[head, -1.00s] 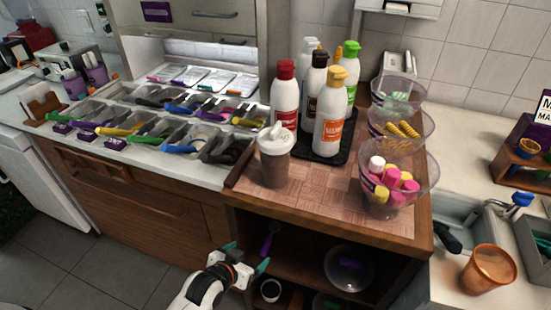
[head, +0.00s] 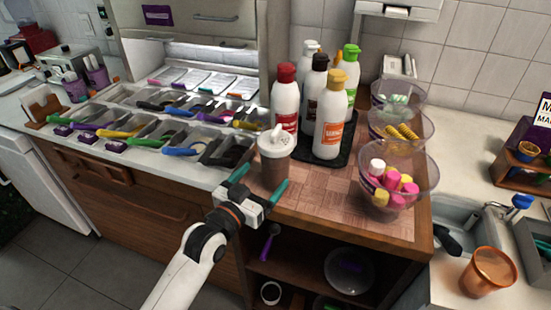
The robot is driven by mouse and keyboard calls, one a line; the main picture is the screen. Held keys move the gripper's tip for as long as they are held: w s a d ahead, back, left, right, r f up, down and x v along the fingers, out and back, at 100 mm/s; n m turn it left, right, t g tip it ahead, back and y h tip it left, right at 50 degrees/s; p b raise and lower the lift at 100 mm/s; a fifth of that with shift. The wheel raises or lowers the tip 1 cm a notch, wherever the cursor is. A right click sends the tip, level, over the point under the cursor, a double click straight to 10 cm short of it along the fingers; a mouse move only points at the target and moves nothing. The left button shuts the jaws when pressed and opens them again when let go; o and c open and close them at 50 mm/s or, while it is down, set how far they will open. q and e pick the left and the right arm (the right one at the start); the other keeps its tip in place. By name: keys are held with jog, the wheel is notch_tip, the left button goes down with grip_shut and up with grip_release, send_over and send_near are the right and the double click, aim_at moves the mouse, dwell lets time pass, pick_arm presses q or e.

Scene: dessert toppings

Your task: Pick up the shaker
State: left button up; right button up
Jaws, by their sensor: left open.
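The shaker (head: 275,163) has a brown see-through body and a white lid with a spout. It stands upright on the wooden counter, near its front left corner. My left gripper (head: 259,185) is open, with its green-tipped fingers spread on either side of the shaker's lower front in the picture. I cannot tell whether a finger touches it. The gripper hides part of the counter edge below the shaker. My right gripper does not show.
Several sauce bottles (head: 331,125) stand on a black tray (head: 313,155) behind the shaker. Stacked glass bowls (head: 425,185) with colourful sweets stand to the right. Topping bins (head: 222,154) with scoops lie to the left. The counter between shaker and bowls (head: 325,198) is clear.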

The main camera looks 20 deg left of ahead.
pick_arm(q)
jog(key=p+x, duration=0.1)
jog(key=x, duration=0.7)
jog(key=shift+w+d, duration=0.1)
jog(key=shift+d, duration=0.05)
jog(key=c, duration=1.2)
jog(key=shift+c, duration=0.4)
